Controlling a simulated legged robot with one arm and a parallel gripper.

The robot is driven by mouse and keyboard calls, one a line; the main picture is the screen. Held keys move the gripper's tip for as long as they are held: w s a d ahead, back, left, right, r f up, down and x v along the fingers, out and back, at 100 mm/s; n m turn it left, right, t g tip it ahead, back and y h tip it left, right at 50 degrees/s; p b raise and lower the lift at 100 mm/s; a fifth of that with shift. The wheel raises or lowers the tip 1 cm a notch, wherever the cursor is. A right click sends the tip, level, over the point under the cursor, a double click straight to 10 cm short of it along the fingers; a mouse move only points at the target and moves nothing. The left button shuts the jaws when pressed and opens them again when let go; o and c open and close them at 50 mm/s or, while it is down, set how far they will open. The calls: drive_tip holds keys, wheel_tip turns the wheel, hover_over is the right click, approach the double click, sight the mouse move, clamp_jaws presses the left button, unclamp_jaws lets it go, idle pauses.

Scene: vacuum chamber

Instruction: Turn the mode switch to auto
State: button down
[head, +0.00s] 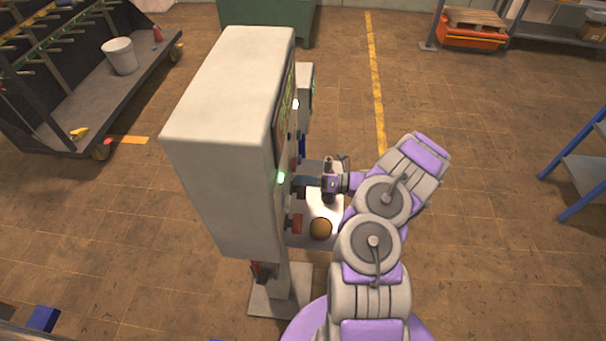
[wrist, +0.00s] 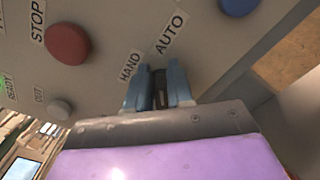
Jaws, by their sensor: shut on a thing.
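The grey control cabinet (head: 215,140) stands on a post, with its panel face turned to the right in the head view. My gripper (head: 300,184) is at that face. In the wrist view, my gripper's two blue-grey fingers (wrist: 160,88) are shut on the dark mode switch (wrist: 160,94), one finger on each side. The HAND label (wrist: 130,65) is just left of the fingertips and the AUTO label (wrist: 170,33) is above them. The fingers hide most of the switch, so I cannot tell its exact position.
A red STOP button (wrist: 67,43), a pale button (wrist: 60,108) and a blue button (wrist: 238,6) are on the panel around the switch. A cart (head: 90,95) with a bucket (head: 120,56) stands left, a blue-framed shelf (head: 585,170) right.

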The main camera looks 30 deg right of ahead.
drive_tip(key=shift+w+d+f+m+p, duration=0.15)
drive_tip(key=shift+m+p, duration=0.35)
drive_tip(key=shift+m, duration=0.6)
drive_tip(key=c, duration=1.4)
unclamp_jaws()
drive_tip(key=o, duration=0.3)
drive_tip(key=shift+w+d+f, duration=0.15)
drive_tip(key=b+v, duration=0.1)
drive_tip(key=v, duration=1.6)
drive_tip(key=shift+d, duration=0.2)
